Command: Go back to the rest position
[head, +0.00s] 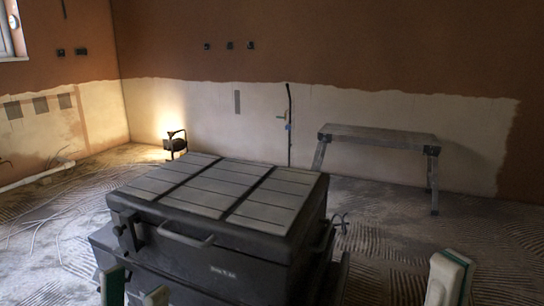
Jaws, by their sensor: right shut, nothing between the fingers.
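My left gripper (135,293) shows at the bottom edge, left of the middle. Its two pale, green-edged fingers stand apart, with nothing visible between them. My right gripper (450,279) shows at the bottom right as a pale, green-edged shape, shut and empty. Both are cut off by the frame's lower edge, and most of both arms is out of view. The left gripper is in front of the dark toolbox; the right one is to the right of it, over the floor.
A large dark toolbox (186,254) with a ribbed grey lid fills the near middle. A work platform (378,136) stands behind right near the half-plastered wall. A lit lamp (177,143) stands at the back left. A white pipe (38,177) and cables lie on the left floor.

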